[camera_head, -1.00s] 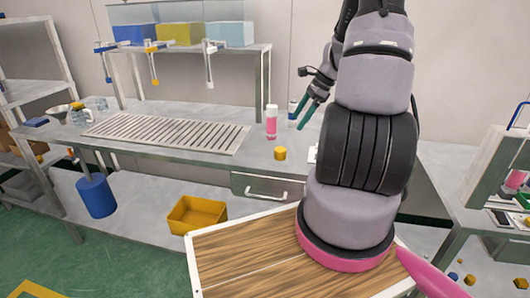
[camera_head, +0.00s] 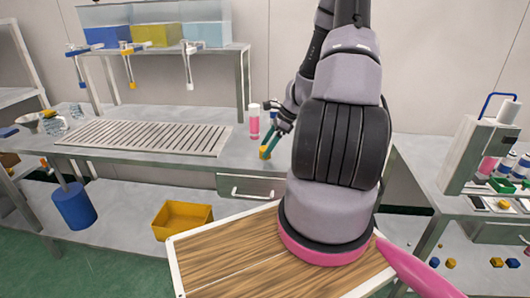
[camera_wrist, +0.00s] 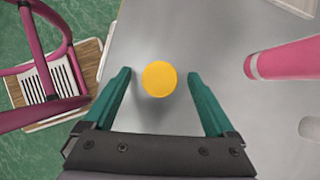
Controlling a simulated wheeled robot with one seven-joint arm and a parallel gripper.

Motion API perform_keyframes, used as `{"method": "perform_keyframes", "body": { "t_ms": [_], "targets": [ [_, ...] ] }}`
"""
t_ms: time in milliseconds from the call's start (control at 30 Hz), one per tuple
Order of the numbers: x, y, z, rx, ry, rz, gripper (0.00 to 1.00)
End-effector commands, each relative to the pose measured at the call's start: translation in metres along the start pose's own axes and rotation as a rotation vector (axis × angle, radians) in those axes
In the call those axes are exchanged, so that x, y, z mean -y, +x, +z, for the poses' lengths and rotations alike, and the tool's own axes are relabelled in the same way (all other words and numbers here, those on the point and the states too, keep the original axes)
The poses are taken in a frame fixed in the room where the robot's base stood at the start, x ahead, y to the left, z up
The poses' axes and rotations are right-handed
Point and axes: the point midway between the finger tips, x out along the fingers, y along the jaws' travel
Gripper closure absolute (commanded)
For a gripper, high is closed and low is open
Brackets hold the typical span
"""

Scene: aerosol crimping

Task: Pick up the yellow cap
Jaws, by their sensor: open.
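The yellow cap (camera_wrist: 160,78) lies on the grey metal table, seen from above in the wrist view. My gripper (camera_wrist: 156,86) is open, with one green finger on each side of the cap and a gap on both sides. In the head view the cap (camera_head: 264,151) shows small at the table's front, partly covered by my gripper (camera_head: 271,143). Whether the fingertips are at the cap's height or above it I cannot tell.
A pink and white can (camera_head: 254,122) stands on the table (camera_head: 230,160) just behind the cap; it also shows in the wrist view (camera_wrist: 285,60). A slotted grate (camera_head: 150,137) lies left. A yellow bin (camera_head: 182,218) sits below, and a wooden board (camera_head: 225,255) in front.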

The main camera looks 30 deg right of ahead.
Motion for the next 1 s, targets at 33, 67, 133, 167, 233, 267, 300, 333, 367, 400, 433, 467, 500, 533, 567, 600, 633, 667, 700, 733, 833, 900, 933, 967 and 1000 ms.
{"method": "perform_keyframes", "body": {
  "t_ms": [33,67,133,167,233,267,300,333,367,400,433,467,500,533,567,600,633,667,700,733,833,900,933,967,1000],
  "targets": [
    [-0.0001,0.0067,-0.0004,0.001,0.001,0.001,0.09],
    [0.0,0.0095,-0.0003,0.001,0.002,0.001,0.09],
    [0.0003,0.0141,-0.0001,0.0,0.001,-0.001,0.09],
    [0.0004,0.0149,0.0,0.0,0.0,-0.001,0.09],
    [0.0006,0.0155,0.0,0.0,0.0,-0.002,0.09],
    [0.0006,0.0154,0.0,0.0,0.0,-0.002,0.09],
    [0.0007,0.0152,0.0,0.0,0.0,-0.002,0.09],
    [0.0006,0.0152,0.0,0.0,0.0,-0.002,0.09],
    [0.0006,0.0152,-0.0001,0.0,0.0,-0.002,0.09],
    [0.0006,0.0151,-0.0001,-0.001,0.0,-0.002,0.21],
    [0.0006,0.0151,-0.0001,-0.001,0.0,-0.002,0.32],
    [0.0006,0.0151,-0.0001,-0.001,0.0,-0.002,0.44],
    [0.0005,0.0151,-0.0001,-0.001,0.0,-0.002,0.59],
    [0.0005,0.0151,-0.0002,-0.001,0.0,-0.002,0.71],
    [0.0005,0.0151,-0.0002,-0.001,0.0,-0.002,0.82],
    [0.0005,0.015,-0.0002,-0.001,0.0,-0.002,0.96],
    [0.0005,0.015,-0.0002,-0.001,0.0,-0.002,0.96],
    [0.0005,0.015,-0.0002,-0.001,0.0,-0.002,0.96],
    [0.0005,0.015,-0.0002,-0.001,0.0,-0.002,0.97],
    [0.0005,0.015,-0.0002,-0.001,0.0,-0.002,0.97],
    [0.0005,0.0149,-0.0002,-0.001,0.0,-0.002,0.97],
    [0.0006,0.0143,0.0002,-0.001,-0.001,-0.002,0.97],
    [0.0006,0.0136,0.0005,-0.001,-0.001,-0.002,0.97],
    [0.0007,0.0126,0.0011,-0.001,-0.001,-0.002,0.97],
    [0.0008,0.0107,0.002,-0.002,-0.002,-0.002,0.97]
  ]
}}
